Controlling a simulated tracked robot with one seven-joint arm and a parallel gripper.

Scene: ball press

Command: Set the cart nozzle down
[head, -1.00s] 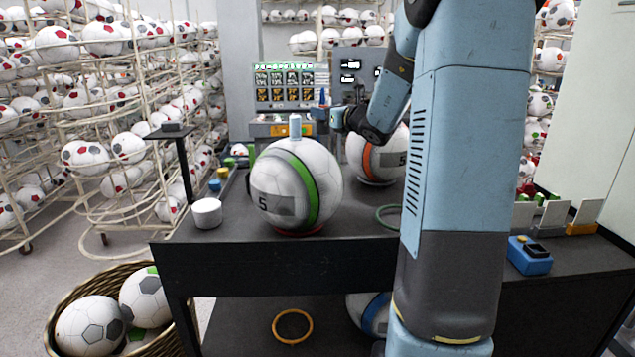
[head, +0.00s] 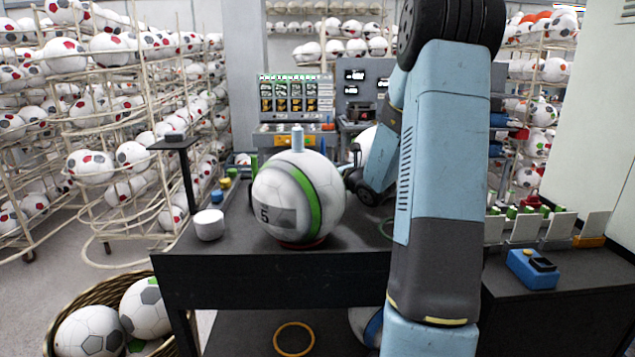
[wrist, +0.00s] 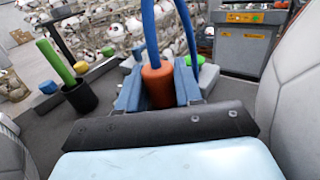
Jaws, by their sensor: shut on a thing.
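In the wrist view, my gripper (wrist: 158,92) is shut on an orange-red cylinder, the cart nozzle (wrist: 156,80). It stands roughly upright between the blue fingers, with its lower end hidden by the gripper. A blue hose (wrist: 150,30) rises from its top, and another blue strand (wrist: 188,35) curves up beside it. In the head view, the gripper is low behind the green-striped ball and my arm's wrist. Its fingers and the nozzle cannot be made out there. I cannot tell whether the nozzle touches anything below.
A green-striped ball (head: 318,205) stands on the dark table (head: 270,275), with a pale cylinder (head: 297,138) on top. Pale curved balls flank the wrist view. A black cup (wrist: 80,97) holds a green stick. A control panel (wrist: 242,40) stands behind.

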